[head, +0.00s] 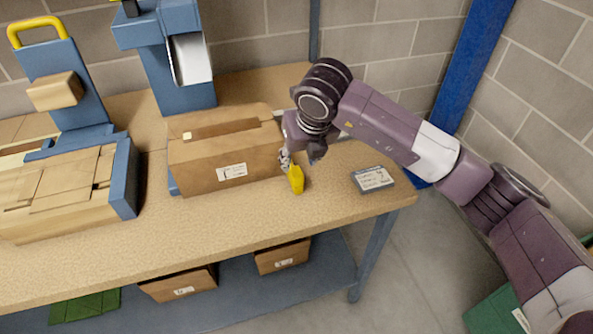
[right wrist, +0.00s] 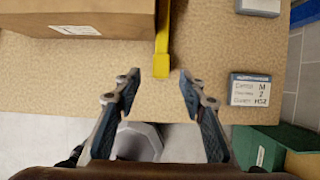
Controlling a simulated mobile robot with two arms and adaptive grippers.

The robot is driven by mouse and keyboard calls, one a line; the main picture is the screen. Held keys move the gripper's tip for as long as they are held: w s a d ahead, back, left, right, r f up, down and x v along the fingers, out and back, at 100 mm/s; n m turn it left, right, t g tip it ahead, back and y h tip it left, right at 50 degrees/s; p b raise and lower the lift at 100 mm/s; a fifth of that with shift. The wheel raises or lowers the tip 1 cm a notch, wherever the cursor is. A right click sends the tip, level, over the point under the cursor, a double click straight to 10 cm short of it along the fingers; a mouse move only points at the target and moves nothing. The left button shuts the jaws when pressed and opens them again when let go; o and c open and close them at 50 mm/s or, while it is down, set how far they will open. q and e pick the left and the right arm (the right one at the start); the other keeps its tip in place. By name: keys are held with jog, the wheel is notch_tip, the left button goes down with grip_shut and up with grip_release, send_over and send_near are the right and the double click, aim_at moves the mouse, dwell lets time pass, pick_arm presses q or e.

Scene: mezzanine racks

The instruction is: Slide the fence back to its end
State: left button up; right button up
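A narrow yellow bar (head: 296,179) shows at the right side of a closed cardboard box (head: 215,160) on the bench. It shows in the right wrist view (right wrist: 163,40), running along the box's side. It looks like the fence's handle; the rest of the fence is hidden, so its position along its travel is not clear. My right gripper (right wrist: 160,85) is open, with its two fingertips spread on either side of the bar's near end. Neither finger visibly touches the bar. In the head view the gripper (head: 288,160) is partly hidden by its wrist. My left gripper is not in view.
A blue machine with a white roll (head: 190,58) stands behind the box. A blue stand with a yellow handle (head: 40,30) is at the left, above light wooden-looking cartons (head: 60,195). A labelled block (head: 373,180) lies near the right bench edge. The front bench strip is clear.

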aim_at(297, 171)
jog(key=p+x, duration=0.2)
jog(key=x, duration=0.5)
jog(key=shift+w+f, duration=0.1)
jog(key=shift+f, duration=0.25)
jog(key=shift+c, duration=0.2)
grip_shut()
